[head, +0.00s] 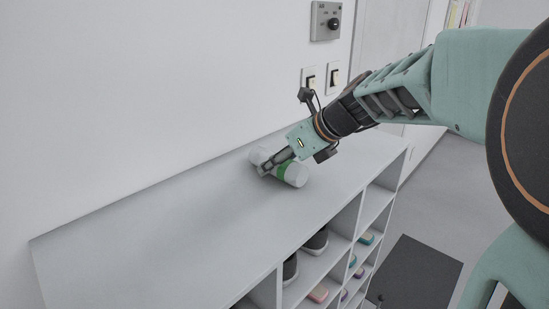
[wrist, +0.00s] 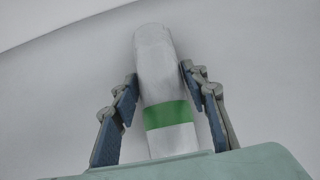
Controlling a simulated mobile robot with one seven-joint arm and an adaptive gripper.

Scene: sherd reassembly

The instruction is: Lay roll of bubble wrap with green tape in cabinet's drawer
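The roll of bubble wrap (head: 295,175) is a whitish cylinder with a green tape band. It lies on its side on top of the white shelf unit. In the wrist view the roll (wrist: 155,65) lies lengthwise between the two fingers of my gripper (wrist: 160,95), with the green band near the palm. The fingers stand on either side of the roll. A narrow gap shows at the left finger; contact at the right finger is hard to tell. In the head view my gripper (head: 268,165) reaches down over the roll. No cabinet drawer can be made out.
The white shelf unit (head: 150,240) has a broad clear top and open compartments with dark shoes (head: 316,242) and small coloured items (head: 318,293). A wall with switches (head: 310,78) and a control box (head: 326,21) stands behind. A dark mat (head: 420,275) lies on the floor.

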